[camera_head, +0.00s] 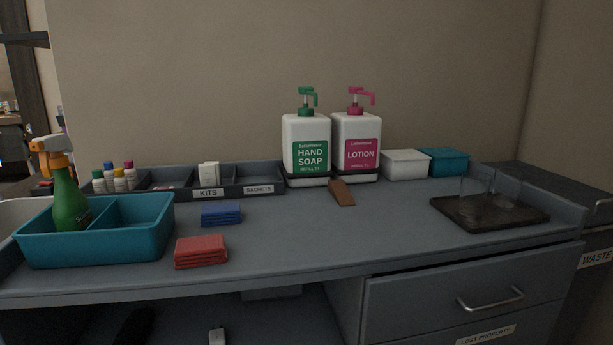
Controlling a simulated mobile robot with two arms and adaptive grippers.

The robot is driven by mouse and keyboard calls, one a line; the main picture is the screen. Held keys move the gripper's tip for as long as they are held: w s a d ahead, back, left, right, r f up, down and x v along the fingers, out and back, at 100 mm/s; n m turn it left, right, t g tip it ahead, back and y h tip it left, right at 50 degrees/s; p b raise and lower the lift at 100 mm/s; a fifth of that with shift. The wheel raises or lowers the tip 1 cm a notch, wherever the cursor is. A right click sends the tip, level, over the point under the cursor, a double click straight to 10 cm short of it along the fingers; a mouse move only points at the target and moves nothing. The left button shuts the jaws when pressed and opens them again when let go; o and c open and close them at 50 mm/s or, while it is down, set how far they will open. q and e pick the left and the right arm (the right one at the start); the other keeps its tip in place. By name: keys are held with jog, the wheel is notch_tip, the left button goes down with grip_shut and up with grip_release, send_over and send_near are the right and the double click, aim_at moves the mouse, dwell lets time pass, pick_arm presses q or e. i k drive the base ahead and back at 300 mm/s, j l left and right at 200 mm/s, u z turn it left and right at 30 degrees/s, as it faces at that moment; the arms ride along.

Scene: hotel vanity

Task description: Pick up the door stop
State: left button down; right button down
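The door stop appears to be the small brown wedge (342,194) lying on the grey vanity top. It is just in front of the two pump bottles, near the middle of the head view. Its top end is close to the base of the bottles; whether it touches them I cannot tell. Neither of my grippers shows in this view.
Behind the wedge stand the hand soap bottle (305,147) and lotion bottle (356,145). Blue cloths (221,214), red cloths (201,251) and a teal caddy (149,225) are left. A dark tray (518,218) with glasses is right. The counter before the wedge is clear.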

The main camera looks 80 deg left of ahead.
aim_at(339, 190)
jog(key=i+u, duration=0.1)
jog(key=u, duration=2.45)
